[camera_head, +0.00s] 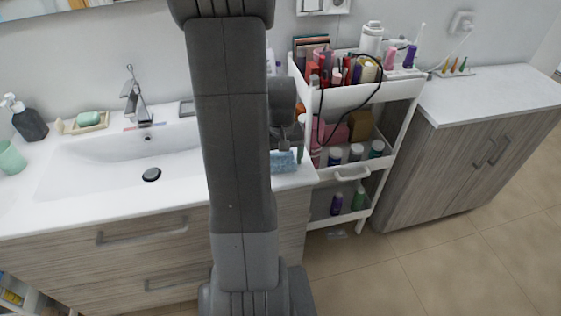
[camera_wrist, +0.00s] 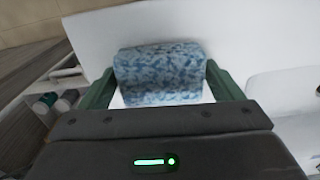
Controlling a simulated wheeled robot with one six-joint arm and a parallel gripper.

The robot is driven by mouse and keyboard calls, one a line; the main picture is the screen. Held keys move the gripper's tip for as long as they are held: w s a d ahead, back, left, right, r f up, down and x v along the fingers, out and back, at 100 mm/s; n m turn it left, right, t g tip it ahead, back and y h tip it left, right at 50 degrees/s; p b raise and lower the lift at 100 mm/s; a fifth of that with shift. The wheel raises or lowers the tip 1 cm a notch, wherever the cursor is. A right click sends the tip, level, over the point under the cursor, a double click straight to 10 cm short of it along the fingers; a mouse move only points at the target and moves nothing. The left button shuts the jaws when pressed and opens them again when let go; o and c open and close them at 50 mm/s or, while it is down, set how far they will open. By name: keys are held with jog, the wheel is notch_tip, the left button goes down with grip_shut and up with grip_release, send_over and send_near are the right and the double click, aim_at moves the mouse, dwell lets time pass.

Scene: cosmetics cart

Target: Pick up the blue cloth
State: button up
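The blue cloth (camera_wrist: 160,72) is a folded, mottled blue and white bundle on the white counter. It also shows in the head view (camera_head: 284,163), near the counter's right end, partly hidden by my arm. My gripper (camera_wrist: 160,76) has its two green fingers spread, one on each side of the cloth. White counter shows in narrow gaps between the lower cloth edge and the fingers. The fingertips are very close to the cloth's sides; whether they touch it is unclear. In the head view my arm hides most of the gripper.
A white cart (camera_head: 345,97) crowded with cosmetics stands just right of the counter. The sink (camera_head: 110,165) lies to the left, with a faucet (camera_head: 137,98), soap dish (camera_head: 83,123) and dark soap bottle (camera_head: 30,122). A grey wood cabinet (camera_head: 470,160) stands further right.

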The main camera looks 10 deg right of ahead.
aim_at(281, 158)
jog(key=c, duration=0.6)
jog(key=shift+r, duration=0.1)
jog(key=shift+c, duration=0.2)
notch_tip(281, 158, up, 10)
jog(key=shift+f, duration=0.1)
jog(key=o, duration=0.4)
jog(key=shift+c, duration=1.3)
